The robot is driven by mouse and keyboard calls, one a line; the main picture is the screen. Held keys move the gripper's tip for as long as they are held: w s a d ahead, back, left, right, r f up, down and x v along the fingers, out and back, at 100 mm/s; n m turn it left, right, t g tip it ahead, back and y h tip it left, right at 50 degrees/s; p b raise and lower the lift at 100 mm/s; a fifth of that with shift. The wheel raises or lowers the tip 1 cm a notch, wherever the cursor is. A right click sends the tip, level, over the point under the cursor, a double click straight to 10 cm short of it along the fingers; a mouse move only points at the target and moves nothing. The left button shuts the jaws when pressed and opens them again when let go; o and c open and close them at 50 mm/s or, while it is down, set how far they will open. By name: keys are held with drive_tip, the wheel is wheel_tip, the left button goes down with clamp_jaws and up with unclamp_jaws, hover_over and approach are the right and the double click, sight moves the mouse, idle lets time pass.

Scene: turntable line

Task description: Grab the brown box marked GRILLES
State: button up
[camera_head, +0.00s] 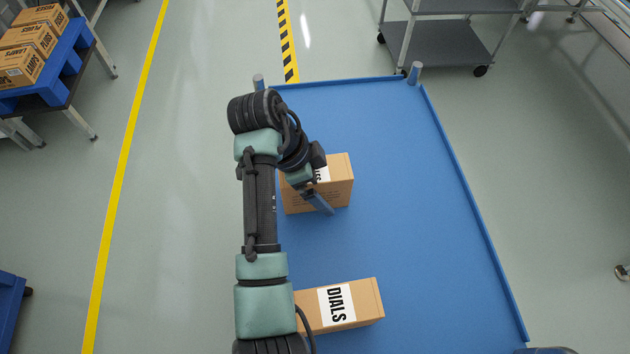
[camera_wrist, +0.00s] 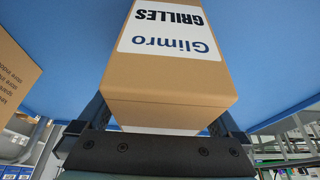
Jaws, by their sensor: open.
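The brown box marked GRILLES (camera_wrist: 165,85) fills the middle of the wrist view, its white label upside down there. My gripper (camera_wrist: 165,118) is open, with one finger on each side of the box's near end; I cannot tell whether they touch it. In the head view, my gripper (camera_head: 319,202) is over a brown box (camera_head: 338,190) on the blue table. That box's label is mostly hidden by my arm, with only its last letters showing; its place beside my gripper fits the GRILLES box.
A brown box marked DIALS (camera_head: 364,300) lies nearer on the blue table (camera_head: 420,220). Another brown box (camera_wrist: 14,75) is at the wrist view's left edge. The table's right side is clear. A blue pallet (camera_head: 62,68) with several boxes is at upper left; a grey cart (camera_head: 440,45) stands beyond.

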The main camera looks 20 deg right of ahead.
clamp_jaws()
idle(0.4)
drive_tip(key=shift+r, duration=0.1)
